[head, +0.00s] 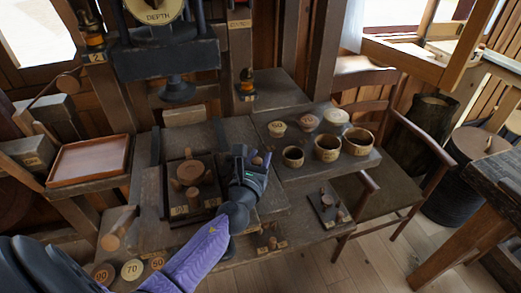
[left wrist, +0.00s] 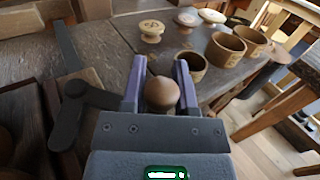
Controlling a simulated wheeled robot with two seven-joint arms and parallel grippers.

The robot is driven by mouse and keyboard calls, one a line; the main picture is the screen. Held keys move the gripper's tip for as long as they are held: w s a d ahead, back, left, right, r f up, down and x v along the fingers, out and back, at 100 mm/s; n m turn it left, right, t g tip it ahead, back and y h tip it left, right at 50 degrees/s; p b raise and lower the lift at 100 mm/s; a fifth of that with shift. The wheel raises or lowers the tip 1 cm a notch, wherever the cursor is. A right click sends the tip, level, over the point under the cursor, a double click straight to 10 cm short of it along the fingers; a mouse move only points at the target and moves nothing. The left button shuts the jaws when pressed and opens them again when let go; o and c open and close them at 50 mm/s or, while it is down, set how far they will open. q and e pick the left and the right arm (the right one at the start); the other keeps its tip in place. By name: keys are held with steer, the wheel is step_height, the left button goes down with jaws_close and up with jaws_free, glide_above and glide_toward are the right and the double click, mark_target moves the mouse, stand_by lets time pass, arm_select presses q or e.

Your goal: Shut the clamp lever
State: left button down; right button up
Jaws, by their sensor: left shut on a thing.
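The clamp lever (left wrist: 98,97) is a dark arm with a round pivot, beside a dark clamp bar in the left wrist view. It runs toward a brown wooden ball knob (left wrist: 162,92); the palm hides part of the join. My left gripper (head: 258,162) is shut on this knob, with one purple finger (left wrist: 160,85) on each side. In the head view the gripper covers most of the lever, right of a dark square fixture (head: 178,209) with round wooden parts. My right gripper is not in view.
A press (head: 165,60) rises behind. A reddish tray (head: 88,160) lies at the left. Numbered wooden discs (head: 132,269) lie in front. A chair (head: 385,195) stands right.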

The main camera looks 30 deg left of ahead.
arm_select(q)
steer(key=shift+s+d+m+t+h+b, duration=0.15)
steer(key=shift+s+m+h, duration=0.25)
steer(key=shift+h, duration=0.3)
steer(key=shift+s+a+m+t+h+b, duration=0.1)
steer(key=shift+s+m+t+h+b, duration=0.1)
steer(key=shift+m+h, duration=0.4)
steer(key=shift+s, duration=0.1)
steer(key=shift+c, duration=1.9)
jaws_free()
step_height(320, 180, up, 10)
steer(key=p, duration=0.9)
steer(key=shift+r, duration=0.1)
